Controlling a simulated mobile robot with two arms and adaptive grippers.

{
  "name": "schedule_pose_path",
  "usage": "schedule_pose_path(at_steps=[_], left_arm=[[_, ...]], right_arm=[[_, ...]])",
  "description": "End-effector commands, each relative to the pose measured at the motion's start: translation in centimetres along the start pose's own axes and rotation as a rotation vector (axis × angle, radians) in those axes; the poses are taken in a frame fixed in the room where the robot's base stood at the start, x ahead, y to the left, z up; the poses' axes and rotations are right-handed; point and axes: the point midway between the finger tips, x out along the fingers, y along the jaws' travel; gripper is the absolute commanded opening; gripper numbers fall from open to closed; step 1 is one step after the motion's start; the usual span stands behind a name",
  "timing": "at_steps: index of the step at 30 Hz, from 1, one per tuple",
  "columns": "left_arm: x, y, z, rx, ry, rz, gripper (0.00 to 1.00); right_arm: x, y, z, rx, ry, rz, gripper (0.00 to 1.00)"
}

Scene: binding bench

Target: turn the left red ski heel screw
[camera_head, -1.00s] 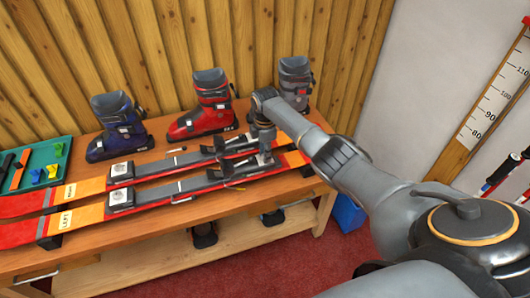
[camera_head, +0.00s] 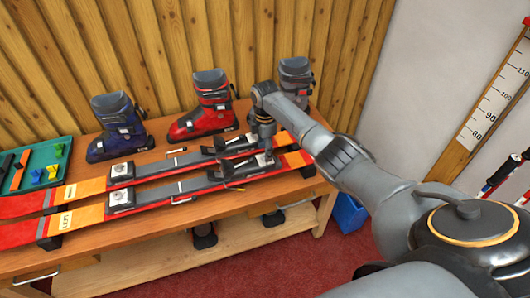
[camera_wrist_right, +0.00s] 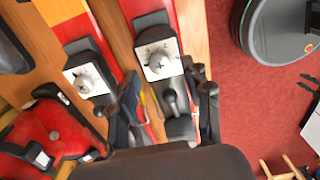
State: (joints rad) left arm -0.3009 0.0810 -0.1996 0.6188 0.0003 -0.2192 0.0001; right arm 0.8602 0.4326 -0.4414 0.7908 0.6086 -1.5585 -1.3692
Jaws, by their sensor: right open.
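Two red and orange skis lie side by side on the bench. The nearer ski (camera_head: 90,214) carries a label that seems to read LEFT. Its binding has a white-plated unit with a round cross-slotted screw, seen in the wrist view (camera_wrist_right: 159,64), and dark binding parts toward the right end (camera_head: 205,184). My right gripper (camera_head: 268,156) points down over the right end of this binding. Its open fingers also show in the wrist view (camera_wrist_right: 168,105), spread across the binding with a dark round-ended part between them. I cannot tell whether they touch it. My left gripper is out of view.
The farther ski (camera_head: 89,187) lies close behind, with its own white-plated unit (camera_wrist_right: 86,80). A blue boot (camera_head: 118,130), red boot (camera_head: 203,110) and grey boot (camera_head: 294,75) stand along the back. A green tray (camera_head: 62,173) sits at the left. A blue bin (camera_head: 348,213) stands on the floor.

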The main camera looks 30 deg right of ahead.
Motion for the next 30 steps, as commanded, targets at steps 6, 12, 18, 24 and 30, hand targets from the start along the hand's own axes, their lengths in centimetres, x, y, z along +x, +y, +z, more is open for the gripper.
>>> schedule_pose_path(at_steps=[6, 12, 18, 24, 30], left_arm=[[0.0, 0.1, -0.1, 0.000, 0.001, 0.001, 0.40], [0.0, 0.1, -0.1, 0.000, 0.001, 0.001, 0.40], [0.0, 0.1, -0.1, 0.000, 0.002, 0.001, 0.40], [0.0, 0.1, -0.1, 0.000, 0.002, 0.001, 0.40], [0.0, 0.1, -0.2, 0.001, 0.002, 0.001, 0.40]], right_arm=[[-4.9, 0.1, 0.1, -0.001, -0.001, 0.006, 0.49], [-8.3, 0.1, 0.0, 0.000, 0.000, 0.003, 0.49], [-9.7, 0.0, 0.0, 0.000, 0.000, 0.002, 0.49], [-9.8, 0.0, 0.0, 0.000, 0.000, 0.001, 0.49], [-9.8, 0.0, 0.0, -0.001, 0.000, 0.001, 0.49]])
